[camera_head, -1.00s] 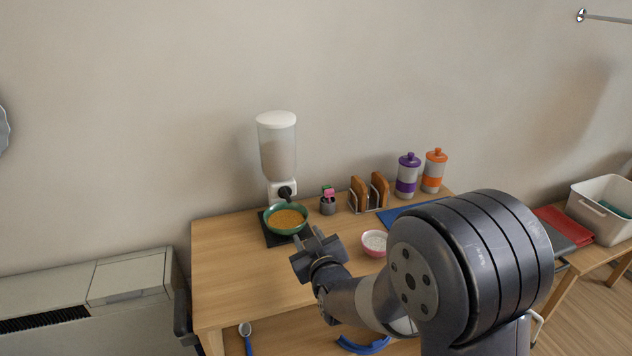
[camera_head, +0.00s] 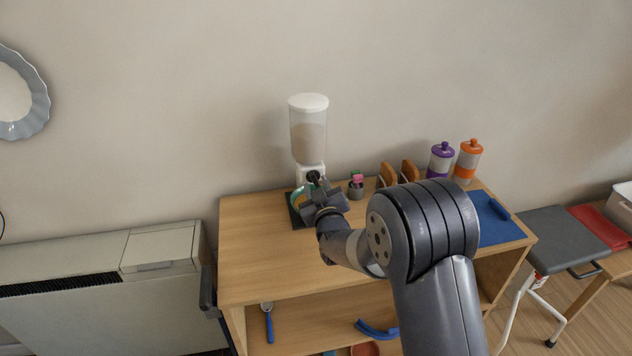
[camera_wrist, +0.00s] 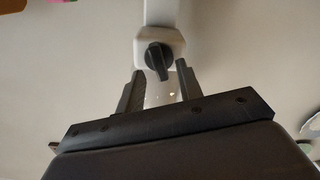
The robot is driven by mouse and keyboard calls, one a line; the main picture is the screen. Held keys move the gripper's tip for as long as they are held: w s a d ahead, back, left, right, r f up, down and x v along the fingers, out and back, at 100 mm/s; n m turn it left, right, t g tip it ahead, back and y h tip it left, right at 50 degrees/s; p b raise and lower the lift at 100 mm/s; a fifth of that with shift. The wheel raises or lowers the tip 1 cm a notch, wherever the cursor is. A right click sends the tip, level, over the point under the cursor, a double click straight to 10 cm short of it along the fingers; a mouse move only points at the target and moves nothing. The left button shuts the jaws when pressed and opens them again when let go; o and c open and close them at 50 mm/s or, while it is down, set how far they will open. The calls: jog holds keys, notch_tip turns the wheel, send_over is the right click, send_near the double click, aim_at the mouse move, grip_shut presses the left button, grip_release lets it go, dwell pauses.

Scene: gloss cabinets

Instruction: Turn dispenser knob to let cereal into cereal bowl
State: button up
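The cereal dispenser (camera_head: 308,138) has a white lid, a clear hopper with pale brown contents, and a white lower body. Its black knob (camera_head: 313,176) faces me. In the wrist view the knob (camera_wrist: 158,58) has a handle slanting slightly down to the right. My gripper (camera_head: 318,189) is in front of the dispenser's lower part. The knob shows just beyond the fingertips, roughly centred; contact is not visible. The green cereal bowl (camera_head: 296,196) is mostly hidden behind my gripper.
A small grey holder (camera_head: 356,192) with coloured items stands close right of my gripper. A toast rack (camera_head: 388,174), purple-lidded canister (camera_head: 441,160) and orange-lidded canister (camera_head: 467,160) stand further right. The wooden table (camera_head: 258,250) is clear at front left.

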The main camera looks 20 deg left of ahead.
jog(key=shift+w+a, duration=0.35)
jog(key=shift+w, duration=0.3)
grip_shut()
